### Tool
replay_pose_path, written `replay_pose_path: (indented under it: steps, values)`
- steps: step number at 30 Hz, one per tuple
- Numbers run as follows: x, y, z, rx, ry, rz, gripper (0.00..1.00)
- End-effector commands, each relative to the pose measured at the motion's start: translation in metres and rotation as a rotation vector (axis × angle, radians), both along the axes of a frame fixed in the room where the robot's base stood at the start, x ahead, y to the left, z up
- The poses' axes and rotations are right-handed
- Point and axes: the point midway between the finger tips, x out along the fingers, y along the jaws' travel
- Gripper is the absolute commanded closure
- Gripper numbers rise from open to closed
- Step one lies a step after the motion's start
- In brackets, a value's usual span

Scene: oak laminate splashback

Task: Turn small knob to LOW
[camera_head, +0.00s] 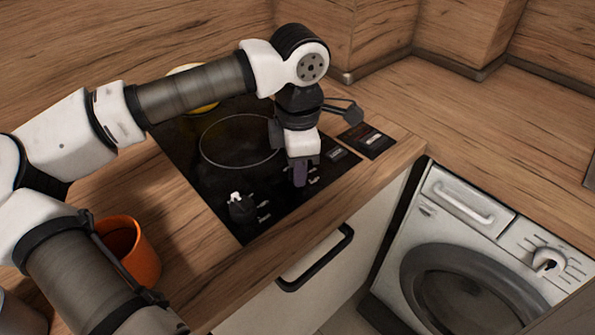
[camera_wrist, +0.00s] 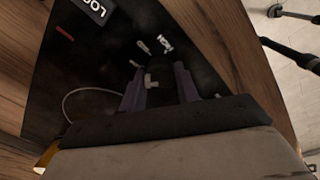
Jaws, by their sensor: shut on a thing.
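The black hob (camera_head: 208,170) is set in the wooden worktop, with its controls along the front edge. My gripper (camera_head: 300,180) points down at the control nearer the right end, its dark fingers closed around it. In the wrist view my gripper (camera_wrist: 160,80) has one finger on each side of the small knob (camera_wrist: 152,82), whose pale pointer shows between them. In the head view the fingers hide this knob. The large knob (camera_head: 241,209), black with a white pointer, stands to the left, apart from my gripper.
An orange mug (camera_head: 143,255) stands on the worktop at the left, close to my arm. A black drawer handle (camera_head: 315,260) juts out below the front edge. A washing machine (camera_head: 470,250) is at the lower right.

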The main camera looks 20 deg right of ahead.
Motion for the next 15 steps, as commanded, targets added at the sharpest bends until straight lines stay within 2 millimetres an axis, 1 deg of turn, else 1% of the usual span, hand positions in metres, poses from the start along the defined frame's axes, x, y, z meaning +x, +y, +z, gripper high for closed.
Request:
replay_pose_path:
  steps: [1,6,15]
  values:
    - [-0.0013,-0.0002,-0.0027,0.001,0.002,-0.025,0.92]
    - [-0.0015,0.0,-0.0019,0.002,0.004,-0.087,0.92]
    - [-0.0017,0.0,-0.0007,0.001,0.004,-0.125,0.92]
